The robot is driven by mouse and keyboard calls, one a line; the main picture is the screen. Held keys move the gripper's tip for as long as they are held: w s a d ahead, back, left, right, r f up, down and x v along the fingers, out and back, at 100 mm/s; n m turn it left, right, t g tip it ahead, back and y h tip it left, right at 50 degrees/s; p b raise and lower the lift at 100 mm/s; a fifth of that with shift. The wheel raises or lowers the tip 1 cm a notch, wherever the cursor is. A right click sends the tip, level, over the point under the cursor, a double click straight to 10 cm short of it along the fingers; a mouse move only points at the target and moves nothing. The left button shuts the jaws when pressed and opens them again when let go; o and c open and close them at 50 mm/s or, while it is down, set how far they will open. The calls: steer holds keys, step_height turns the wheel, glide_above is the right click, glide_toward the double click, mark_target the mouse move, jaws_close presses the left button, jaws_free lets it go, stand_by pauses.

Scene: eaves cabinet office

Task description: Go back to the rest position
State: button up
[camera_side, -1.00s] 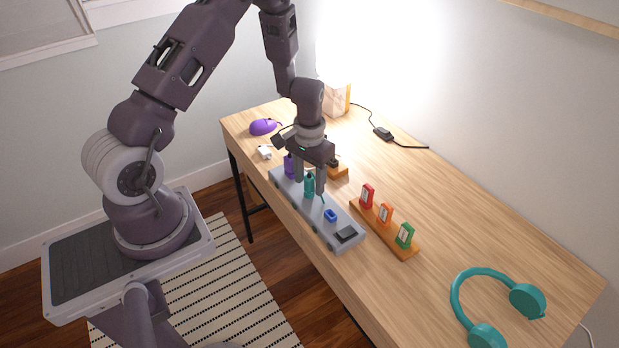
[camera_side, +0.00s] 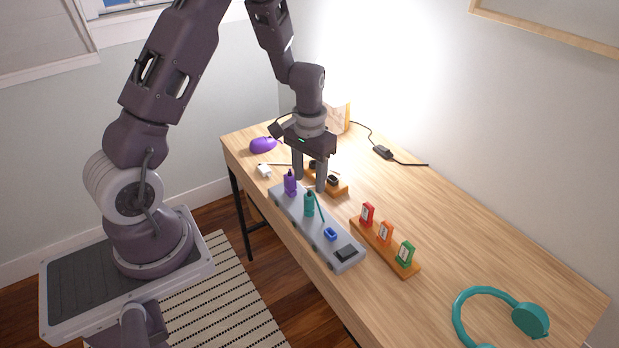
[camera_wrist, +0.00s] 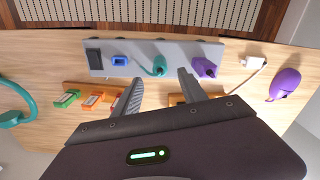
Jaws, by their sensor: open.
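My gripper (camera_side: 309,172) is open and empty, pointing down above the desk near the far half of a grey strip (camera_side: 301,218). In the wrist view its two fingers (camera_wrist: 160,92) stand wide apart with nothing between them. On the grey strip are a purple plug (camera_side: 290,183), a teal plug (camera_side: 309,204) with a cord, a blue piece (camera_side: 330,234) and a black switch (camera_side: 346,253). The teal plug (camera_wrist: 159,66) and purple plug (camera_wrist: 204,67) stand in the strip beyond the fingertips in the wrist view. The fingers appear clear of both.
An orange rack (camera_side: 411,268) holds red, orange and green tags. Another orange rack (camera_side: 341,188) with dark items is behind the gripper. A purple mouse (camera_side: 263,145), white adapter (camera_side: 264,171), black adapter (camera_side: 382,152) and teal headphones (camera_side: 529,319) lie on the desk (camera_side: 440,225).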

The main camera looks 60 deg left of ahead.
steer(key=s+d+r+m+t, duration=0.15)
steer(key=d+r, duration=0.25)
steer(key=r, duration=0.4)
steer(key=s+d+r+t, duration=0.1)
steer(key=s+d+r, duration=0.2)
steer(key=r, duration=0.5)
steer(key=s+d+r+m+t, duration=0.1)
steer(key=s+r, duration=0.3)
steer(key=s, duration=0.4)
steer(key=s+d+r+t, duration=0.2)
steer(key=s+d+r, duration=0.2)
steer(key=s, duration=0.3)
steer(key=shift+s+m, duration=0.35)
